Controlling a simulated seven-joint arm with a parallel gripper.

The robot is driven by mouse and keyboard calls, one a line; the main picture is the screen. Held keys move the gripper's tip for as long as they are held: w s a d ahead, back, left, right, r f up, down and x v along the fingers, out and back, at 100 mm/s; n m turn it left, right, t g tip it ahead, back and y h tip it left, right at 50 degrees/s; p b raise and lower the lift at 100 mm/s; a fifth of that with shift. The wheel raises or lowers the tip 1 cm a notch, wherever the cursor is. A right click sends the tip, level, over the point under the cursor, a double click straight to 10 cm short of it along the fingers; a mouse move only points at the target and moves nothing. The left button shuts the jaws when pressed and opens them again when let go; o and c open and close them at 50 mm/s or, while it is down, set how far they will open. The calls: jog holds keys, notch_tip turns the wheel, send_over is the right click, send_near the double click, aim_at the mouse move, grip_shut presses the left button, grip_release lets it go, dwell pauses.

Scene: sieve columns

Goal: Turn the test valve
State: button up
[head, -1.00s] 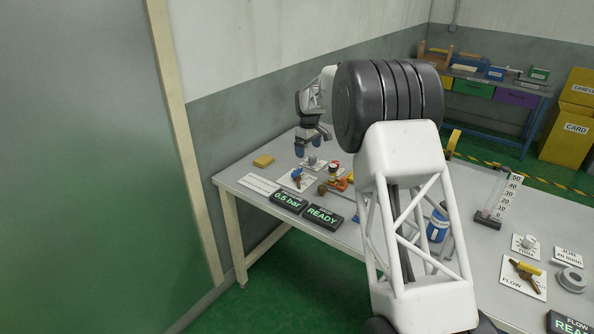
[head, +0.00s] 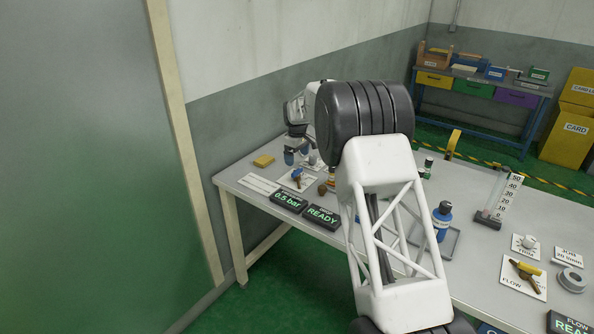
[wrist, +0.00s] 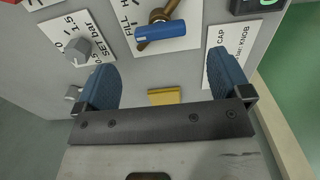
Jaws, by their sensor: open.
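A small valve with a blue lever handle (head: 297,174) and a brown body sits on a white plate at the bench's left end. In the wrist view its blue handle (wrist: 160,31) lies at the top middle, on a plate whose lettering begins "FILL"; the rest is cut off. My gripper (head: 296,156) is above the bench behind this valve, pointing down. No label reading "test" is legible.
A grey "SET bar" knob (wrist: 77,48) is near the left finger, and a printed card (wrist: 228,42) by the right one. A yellow block (head: 263,161) lies at the bench's back left. Display boxes (head: 290,202) stand at the front edge. A yellow-handled FLOW valve (head: 525,268) is far right.

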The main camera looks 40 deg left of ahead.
aim_at(297, 170)
jog(key=shift+f, duration=3.4)
jog(key=c, duration=0.9)
